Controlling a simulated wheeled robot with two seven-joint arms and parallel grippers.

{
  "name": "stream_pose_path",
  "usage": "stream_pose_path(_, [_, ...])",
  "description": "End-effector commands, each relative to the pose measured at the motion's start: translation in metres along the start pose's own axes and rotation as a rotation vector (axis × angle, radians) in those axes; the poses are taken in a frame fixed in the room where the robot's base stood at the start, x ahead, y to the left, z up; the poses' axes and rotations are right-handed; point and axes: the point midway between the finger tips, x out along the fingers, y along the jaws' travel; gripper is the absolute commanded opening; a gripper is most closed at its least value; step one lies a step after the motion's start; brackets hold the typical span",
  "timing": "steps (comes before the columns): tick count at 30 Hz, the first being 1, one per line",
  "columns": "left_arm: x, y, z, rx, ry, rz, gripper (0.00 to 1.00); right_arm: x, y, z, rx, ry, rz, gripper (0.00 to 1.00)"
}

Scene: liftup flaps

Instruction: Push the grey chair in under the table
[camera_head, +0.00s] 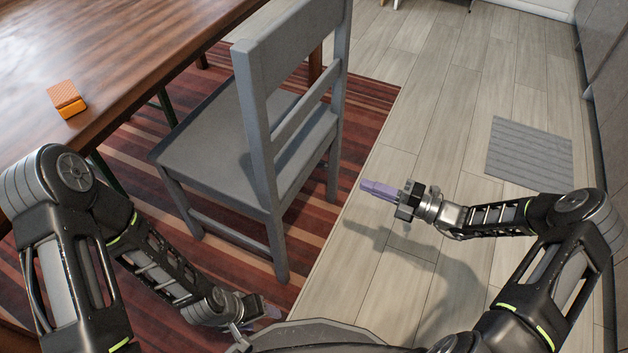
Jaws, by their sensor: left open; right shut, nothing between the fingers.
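The grey chair (215,143) stands upright on a striped rug, right of the wooden table (150,45). Its seat points toward the table and its backrest is on the right side, away from the table. A gap of rug shows between the seat and the table edge. My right gripper (372,188) is shut and empty, pointing left, apart from the chair and to the right of its legs. My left gripper (272,312) is open, low at the bottom of the view, near the chair's nearest leg; its fingers are partly hidden by my own body.
An orange box (66,99) lies on the table near its edge. The red striped rug (372,107) lies under the chair. A grey mat (530,152) lies on the wooden floor at right, near dark cabinets (603,50).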

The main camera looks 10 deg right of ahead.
Motion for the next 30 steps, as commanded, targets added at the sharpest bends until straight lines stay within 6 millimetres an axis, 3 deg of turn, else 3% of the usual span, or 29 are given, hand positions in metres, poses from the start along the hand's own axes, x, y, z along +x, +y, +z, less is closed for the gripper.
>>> stream_pose_path(9, [-0.001, 0.000, -0.001, 0.001, 0.000, 0.000, 0.62, 0.002, 0.001, -0.001, -0.001, 0.003, -0.002, 0.00])
stream_pose_path(14, [0.002, -0.001, -0.001, 0.001, 0.001, 0.000, 0.62, 0.014, 0.000, -0.001, -0.001, 0.003, -0.002, 0.00])
stream_pose_path(24, [0.024, -0.007, -0.003, 0.000, 0.011, 0.000, 0.62, 0.082, -0.003, -0.003, -0.001, 0.006, -0.001, 0.00])
stream_pose_path(30, [0.024, -0.007, -0.004, 0.000, 0.013, 0.000, 0.62, 0.120, 0.000, -0.002, -0.003, 0.006, -0.002, 0.00])
